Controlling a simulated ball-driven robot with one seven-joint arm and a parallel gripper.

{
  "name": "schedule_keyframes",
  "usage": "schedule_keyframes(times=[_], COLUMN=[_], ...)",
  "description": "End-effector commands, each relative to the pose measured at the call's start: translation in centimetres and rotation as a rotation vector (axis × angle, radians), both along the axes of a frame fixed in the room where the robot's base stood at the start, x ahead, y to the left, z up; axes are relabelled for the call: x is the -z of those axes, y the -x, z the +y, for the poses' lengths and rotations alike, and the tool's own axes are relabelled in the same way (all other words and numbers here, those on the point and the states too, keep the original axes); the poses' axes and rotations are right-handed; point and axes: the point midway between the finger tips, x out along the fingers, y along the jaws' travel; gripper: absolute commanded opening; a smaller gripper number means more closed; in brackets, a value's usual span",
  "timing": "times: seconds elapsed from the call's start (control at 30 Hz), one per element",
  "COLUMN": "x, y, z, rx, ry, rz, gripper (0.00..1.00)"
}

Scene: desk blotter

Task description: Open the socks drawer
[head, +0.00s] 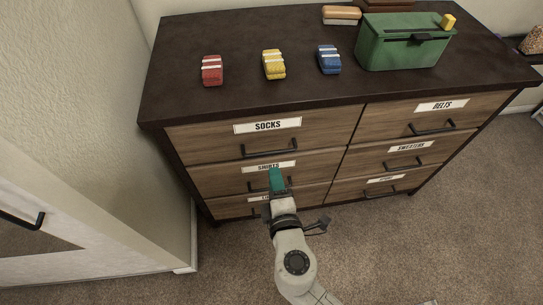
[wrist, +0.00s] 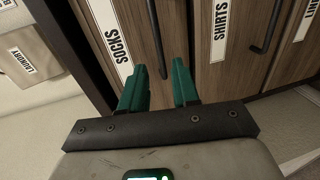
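The socks drawer (head: 220,143) is the top left wooden drawer of the dark dresser and is closed. It carries a white SOCKS label (head: 267,126) and a dark bar handle (head: 270,148). My gripper (head: 277,182), with green fingers, appears in front of the shirts drawer, below the socks handle in the head view. In the wrist view my gripper (wrist: 160,70) is open and empty. There the socks handle (wrist: 156,38) shows beyond the gap between the fingers, apart from them. The exact distance to it is hard to tell.
Shirts (head: 212,180), belts (head: 385,122) and sweaters (head: 360,160) drawers are closed. Folded red (head: 212,70), yellow (head: 273,64) and blue (head: 329,59) bundles and a green box (head: 395,45) are on the dresser top. A white cabinet (head: 80,210) stands left; carpet is clear right.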

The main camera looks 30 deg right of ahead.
Motion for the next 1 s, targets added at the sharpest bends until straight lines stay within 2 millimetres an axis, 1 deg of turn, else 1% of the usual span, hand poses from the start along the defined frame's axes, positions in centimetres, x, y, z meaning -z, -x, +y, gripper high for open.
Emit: schedule_keyframes(times=[0.13, 0.4, 0.53, 0.7, 1.0], x=[0.2, 1.2, 1.6, 1.8, 1.8], y=[-2.2, -6.7, -8.2, -9.3, -9.4], z=[-0.8, -2.3, -2.9, -3.2, -3.2], rx=[0.004, 0.006, 0.007, 0.006, 0.006], ry=[-0.003, -0.002, -0.002, -0.004, -0.004], rz=[-0.004, -0.002, -0.002, -0.001, -0.001], gripper=[0.30, 0.30, 0.30, 0.30, 0.30])
